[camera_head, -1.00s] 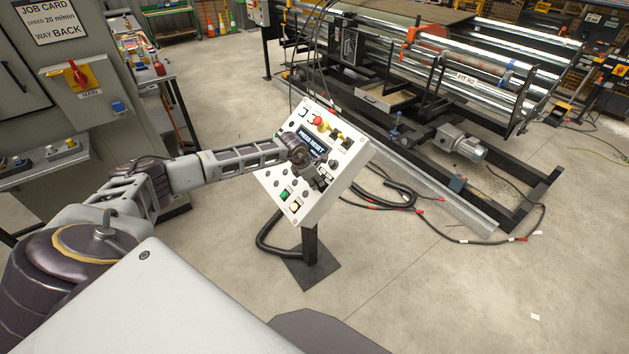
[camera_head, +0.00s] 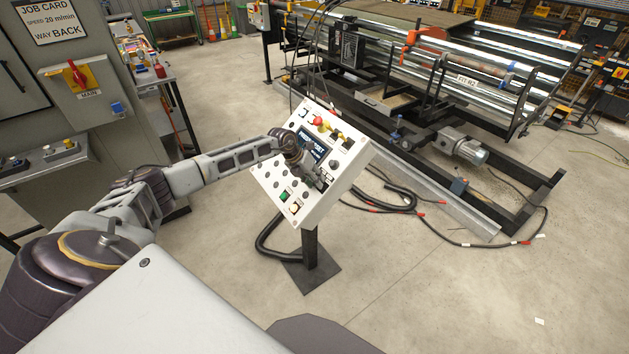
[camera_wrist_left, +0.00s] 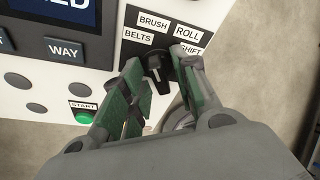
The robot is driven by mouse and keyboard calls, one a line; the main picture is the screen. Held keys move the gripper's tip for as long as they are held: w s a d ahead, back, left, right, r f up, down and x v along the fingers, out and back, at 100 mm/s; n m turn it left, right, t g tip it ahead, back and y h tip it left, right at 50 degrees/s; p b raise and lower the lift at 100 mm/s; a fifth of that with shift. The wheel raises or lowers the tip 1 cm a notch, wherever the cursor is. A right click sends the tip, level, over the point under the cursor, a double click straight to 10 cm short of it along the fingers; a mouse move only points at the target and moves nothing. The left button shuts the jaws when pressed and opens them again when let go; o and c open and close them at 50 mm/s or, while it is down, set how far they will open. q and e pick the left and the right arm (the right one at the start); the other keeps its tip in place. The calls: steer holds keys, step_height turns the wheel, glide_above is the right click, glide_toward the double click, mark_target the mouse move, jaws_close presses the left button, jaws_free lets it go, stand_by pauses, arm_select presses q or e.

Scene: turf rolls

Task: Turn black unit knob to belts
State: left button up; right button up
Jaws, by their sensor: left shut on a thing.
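The black unit knob (camera_wrist_left: 157,68) shows in the left wrist view, below labels reading BRUSH, ROLL, BELTS and SHIFT. It carries a pale pointer mark; I cannot tell surely which label it points to. The BELTS label (camera_wrist_left: 138,35) is at the knob's upper left. My left gripper (camera_wrist_left: 165,78) has its green-padded fingers on either side of the knob, shut on it. In the head view my left gripper (camera_head: 316,180) is at the lower right part of the white control panel (camera_head: 265,183), and hides the knob. My right gripper is not in view.
The panel stands on a black post (camera_head: 310,247) with a floor plate. It bears a display (camera_head: 312,146), a red button (camera_head: 317,121) and a green START button (camera_wrist_left: 84,117). A roller machine (camera_head: 450,80) stands behind, with cables on the floor.

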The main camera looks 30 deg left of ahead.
arm_select(q)
steer(key=n+h+p, duration=0.1)
steer(key=n, duration=0.3)
steer(key=shift+a+n+p, duration=0.1)
steer(key=shift+n+p, duration=0.2)
steer(key=shift+t+h, duration=0.3)
steer(key=o, duration=0.6)
steer(key=shift+v, duration=6)
